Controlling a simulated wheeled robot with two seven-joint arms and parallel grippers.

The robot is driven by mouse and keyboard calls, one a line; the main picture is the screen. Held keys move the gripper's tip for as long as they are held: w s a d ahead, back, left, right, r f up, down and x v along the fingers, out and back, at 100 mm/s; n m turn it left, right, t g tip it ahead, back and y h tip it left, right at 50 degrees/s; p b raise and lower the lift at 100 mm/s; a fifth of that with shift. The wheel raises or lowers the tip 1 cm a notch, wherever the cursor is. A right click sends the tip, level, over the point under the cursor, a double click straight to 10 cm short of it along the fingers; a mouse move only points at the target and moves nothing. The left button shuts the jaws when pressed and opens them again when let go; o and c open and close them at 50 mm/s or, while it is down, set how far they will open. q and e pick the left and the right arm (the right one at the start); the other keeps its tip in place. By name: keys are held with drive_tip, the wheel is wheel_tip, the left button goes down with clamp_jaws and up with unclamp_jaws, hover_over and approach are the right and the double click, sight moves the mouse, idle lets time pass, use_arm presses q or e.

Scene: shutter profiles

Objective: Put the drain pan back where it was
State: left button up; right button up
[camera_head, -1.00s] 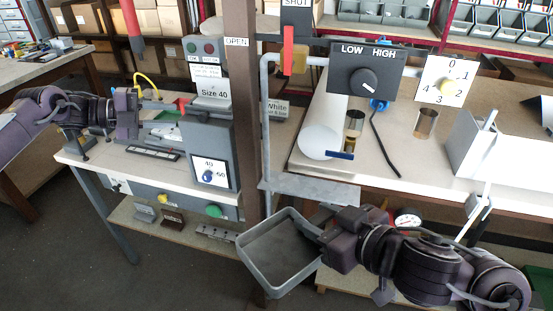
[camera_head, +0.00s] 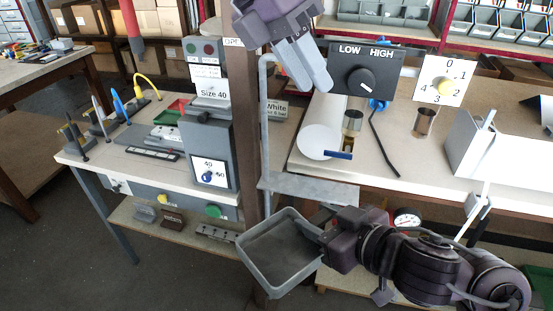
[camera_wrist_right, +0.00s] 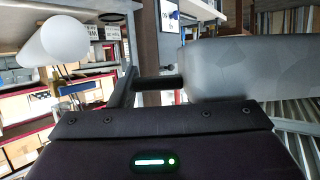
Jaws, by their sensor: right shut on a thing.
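The drain pan (camera_head: 247,262) is a grey, square, open tray, in the air below the bench front and tilted towards me. My right gripper (camera_head: 316,238) is shut on its right rim. In the right wrist view the pan's grey wall (camera_wrist_right: 245,70) fills the upper right, beside the dark fingers (camera_wrist_right: 155,84). My left gripper (camera_head: 312,88) is high in the head view, fingers pointing down and right, close together, in front of the upright pipe and left of the LOW/HIGH panel. Whether it is open or shut does not show. It hides the red-handled valve.
A grey ledge (camera_head: 315,190) juts from the bench front above the pan, beside the brown post (camera_head: 250,150). A white cylinder (camera_head: 318,142) lies above the ledge. A gauge (camera_head: 407,218) is by my right arm.

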use_arm(q)
wheel_tip(320, 180, down, 8)
drive_tip(key=s+a+y, duration=0.1)
drive_tip(key=y, duration=0.3)
use_arm(e)
drive_tip(key=shift+w+a, duration=0.1)
drive_tip(key=shift+w, duration=0.05)
use_arm(q)
drive_tip(key=y, duration=0.2)
approach(293, 242)
drive_tip(key=w+a+f, duration=0.3)
drive_tip(key=f, duration=0.4)
drive_tip(key=shift+t, duration=0.3)
clamp_jaws()
drive_tip(key=shift+r, duration=0.1)
use_arm(e)
drive_tip(key=o, duration=1.5)
drive_tip(key=shift+c, duration=0.2)
drive_tip(key=shift+a+r, duration=0.1)
